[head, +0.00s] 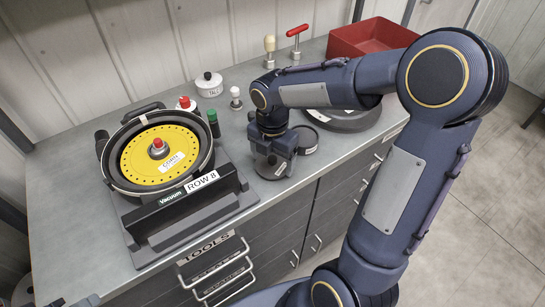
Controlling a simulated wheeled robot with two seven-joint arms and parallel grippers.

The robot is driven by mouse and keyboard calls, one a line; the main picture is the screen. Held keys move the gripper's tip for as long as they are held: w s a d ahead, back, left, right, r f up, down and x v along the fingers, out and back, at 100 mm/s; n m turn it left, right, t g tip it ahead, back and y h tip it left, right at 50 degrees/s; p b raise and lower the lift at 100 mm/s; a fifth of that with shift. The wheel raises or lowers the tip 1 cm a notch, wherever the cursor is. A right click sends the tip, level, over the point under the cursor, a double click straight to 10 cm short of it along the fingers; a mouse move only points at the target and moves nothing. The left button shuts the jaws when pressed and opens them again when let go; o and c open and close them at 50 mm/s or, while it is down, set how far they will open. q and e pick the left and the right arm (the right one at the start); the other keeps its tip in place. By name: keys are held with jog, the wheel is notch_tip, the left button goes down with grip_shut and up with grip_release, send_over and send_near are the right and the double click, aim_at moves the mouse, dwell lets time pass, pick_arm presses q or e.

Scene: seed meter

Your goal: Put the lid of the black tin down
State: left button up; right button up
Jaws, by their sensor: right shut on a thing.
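My right gripper (277,158) points down over the counter near its front edge. It is shut on the lid (268,172), a dark round piece mostly hidden by the fingers. The lid is low, at or just above the counter top; I cannot tell whether it touches. The black tin (306,140) stands just to the right of and behind the gripper, with a pale label on its front. My arm partly covers the area behind it. My left gripper is not in view.
A seed meter with a yellow disc (160,155) and a "ROW 8" block (195,190) stand at the left. A white "TALC" pot (209,84), a small white knob (235,97) and a red bin (372,37) are behind. Bare counter lies between meter and gripper.

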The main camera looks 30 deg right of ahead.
aim_at(272, 158)
jog(key=o, duration=0.9)
jog(key=shift+r, duration=0.1)
notch_tip(272, 158, up, 11)
jog(key=p, duration=0.1)
jog(key=s+a+f+m+t+y, duration=0.1)
jog(key=s+m+t, duration=0.1)
jog(key=s+m, duration=0.3)
jog(key=s+a+f+m+t+y, duration=0.1)
jog(key=s+m, duration=0.5)
jog(key=m, duration=0.5)
jog(key=s+a+f+m+t+y, duration=0.1)
jog(key=s+a+m+t, duration=0.1)
jog(key=s+m, duration=0.4)
jog(key=shift+a+f+m+t+y, duration=0.1)
jog(key=shift+m+t+y, duration=0.25)
jog(key=shift+m, duration=1.25)
